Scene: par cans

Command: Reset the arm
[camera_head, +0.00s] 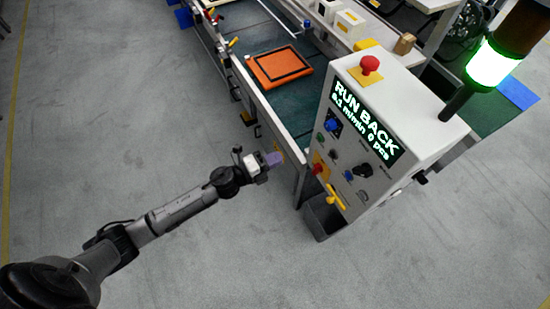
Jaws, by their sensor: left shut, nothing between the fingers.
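My left arm reaches in from the lower left. Its gripper (274,158) is shut and empty, beside the end of the conveyor bench and to the left of the control box. The fingertips are small in the picture, and I cannot tell whether they touch the bench side. My right gripper does not show.
A white control box (440,122) with a lit "RUN BACK" display, knobs and a red button (370,64) stands at right. A green lamp (491,66) is lit beside it. An orange tray (260,72) lies on the green bench (288,107). The grey floor (110,130) at left is clear.

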